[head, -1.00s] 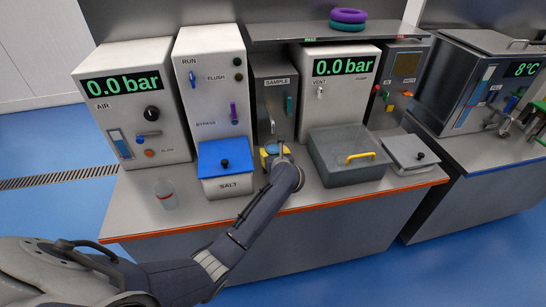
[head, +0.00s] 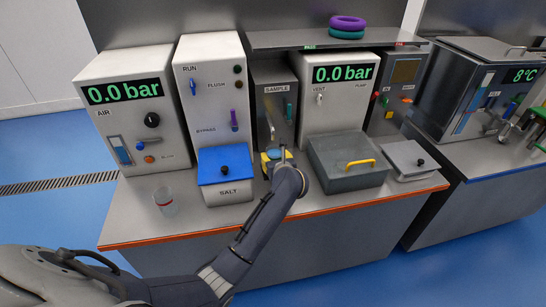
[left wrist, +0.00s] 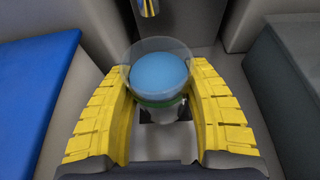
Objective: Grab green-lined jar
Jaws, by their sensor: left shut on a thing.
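The green-lined jar (left wrist: 159,82) shows in the left wrist view as a clear jar with a green band and a blue round content or top. It stands under the sample tap, between the yellow fingers of my left gripper (left wrist: 160,105). The gripper is shut on the jar, one finger on each side. In the head view the left gripper (head: 274,158) is at the foot of the SAMPLE panel, and its wrist hides most of the jar. My right gripper is not in view.
A blue-lidded SALT box (head: 224,178) stands left of the gripper, and a grey box with a yellow handle (head: 347,165) stands right of it. A clear jar with a red line (head: 165,201) stands at the bench's left. The SAMPLE panel (head: 274,100) is behind.

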